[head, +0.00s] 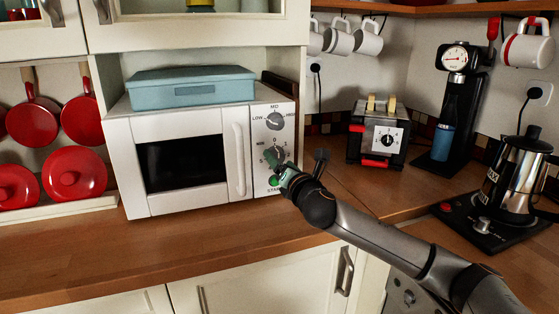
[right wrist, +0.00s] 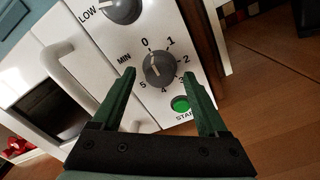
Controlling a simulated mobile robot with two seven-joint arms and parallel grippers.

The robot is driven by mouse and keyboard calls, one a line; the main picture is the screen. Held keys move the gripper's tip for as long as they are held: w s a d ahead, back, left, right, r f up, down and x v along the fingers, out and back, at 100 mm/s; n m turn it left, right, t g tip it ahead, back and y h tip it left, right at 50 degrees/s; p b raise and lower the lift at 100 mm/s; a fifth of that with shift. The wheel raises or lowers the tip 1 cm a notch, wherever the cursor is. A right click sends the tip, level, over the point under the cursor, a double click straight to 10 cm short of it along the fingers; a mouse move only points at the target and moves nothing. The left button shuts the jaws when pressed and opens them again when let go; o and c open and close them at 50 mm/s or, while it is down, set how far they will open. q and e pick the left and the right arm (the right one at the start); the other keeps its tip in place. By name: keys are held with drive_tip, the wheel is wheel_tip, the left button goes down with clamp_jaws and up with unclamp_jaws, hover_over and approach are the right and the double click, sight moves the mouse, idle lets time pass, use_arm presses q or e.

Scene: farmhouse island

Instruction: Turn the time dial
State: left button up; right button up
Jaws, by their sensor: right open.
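The white microwave (head: 215,180) stands on the wooden counter with its control panel at its right side. In the right wrist view the time dial (right wrist: 159,70) is a grey knob ringed by MIN and numbers from 0 to 5. In the head view my right gripper (head: 280,165) is in front of the panel and partly hides this dial. In the right wrist view my right gripper (right wrist: 160,76) is open, its green fingers on either side of the dial's lower part with gaps showing. I cannot tell whether they touch it. My left gripper is not in view.
The power knob (head: 275,121) sits above the dial and the green start button (right wrist: 180,104) below it. A blue box (head: 192,87) lies on the microwave. A toaster (head: 378,135) and a moka pot (head: 510,180) stand to the right. The counter in front (head: 150,250) is clear.

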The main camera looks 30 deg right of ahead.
drive_tip(key=shift+w+d, duration=0.1)
drive_tip(key=shift+w, duration=0.55)
drive_tip(key=shift+c, duration=0.2)
clamp_jaws()
